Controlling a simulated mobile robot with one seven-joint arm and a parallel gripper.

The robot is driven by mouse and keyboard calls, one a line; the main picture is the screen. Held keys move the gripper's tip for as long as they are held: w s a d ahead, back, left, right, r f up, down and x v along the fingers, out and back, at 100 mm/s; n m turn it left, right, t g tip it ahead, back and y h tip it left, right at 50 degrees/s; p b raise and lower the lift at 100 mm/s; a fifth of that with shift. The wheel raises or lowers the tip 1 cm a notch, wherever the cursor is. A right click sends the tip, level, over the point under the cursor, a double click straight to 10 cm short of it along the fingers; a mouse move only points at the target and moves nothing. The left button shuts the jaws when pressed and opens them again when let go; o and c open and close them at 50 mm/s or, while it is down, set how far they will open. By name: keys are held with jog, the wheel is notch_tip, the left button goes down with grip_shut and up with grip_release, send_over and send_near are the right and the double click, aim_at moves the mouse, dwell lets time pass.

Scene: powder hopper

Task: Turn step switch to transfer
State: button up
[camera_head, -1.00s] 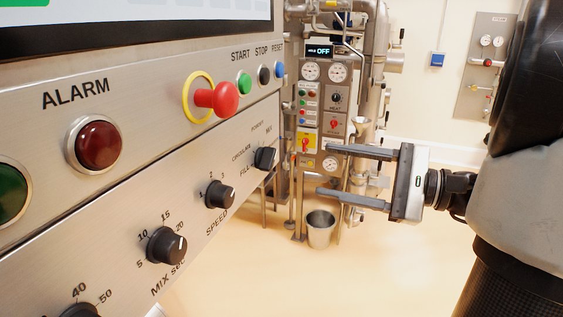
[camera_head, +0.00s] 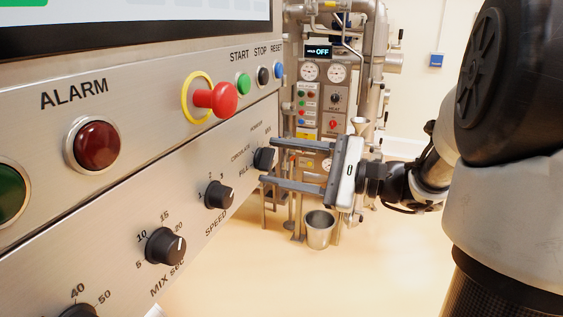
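The step switch (camera_head: 264,159) is a black rotary knob at the far right end of the lower panel row. Its printed position labels (camera_head: 250,142) run around it and are too small to read surely; TRANSFER is probably one of them. My gripper (camera_head: 266,164) is open, its two long fingers pointing left. The upper fingertip is at the knob's upper right and the lower fingertip just below it. I cannot tell whether either finger touches the knob. The knob's right side is partly hidden by the fingers.
The steel control panel (camera_head: 200,150) fills the left. A red mushroom button (camera_head: 222,98) in a yellow ring sticks out above the speed knob (camera_head: 219,195). The mix knob (camera_head: 166,246) is lower left. A second machine (camera_head: 336,120) and a bucket (camera_head: 319,230) stand behind. Floor at right is clear.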

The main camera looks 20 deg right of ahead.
jog(key=c, duration=0.8)
jog(key=shift+r+m+p, duration=0.1)
jog(key=shift+m+p, duration=0.2)
jog(key=shift+p, duration=0.25)
jog(key=m+p, duration=0.1)
jog(key=p, duration=0.2)
jog(key=shift+r+m, duration=0.2)
jog(key=shift+m, duration=0.1)
jog(key=m+p, duration=0.2)
jog(key=p, duration=0.1)
jog(key=shift+m, duration=0.3)
jog(key=m+p, duration=0.2)
jog(key=p, duration=0.2)
jog(key=shift+f+m, duration=0.15)
jog(key=shift+m, duration=0.25)
jog(key=shift+f+m+p, duration=0.15)
jog(key=shift+m+p, duration=0.55)
jog(key=shift+p, duration=0.15)
jog(key=shift+f, duration=0.1)
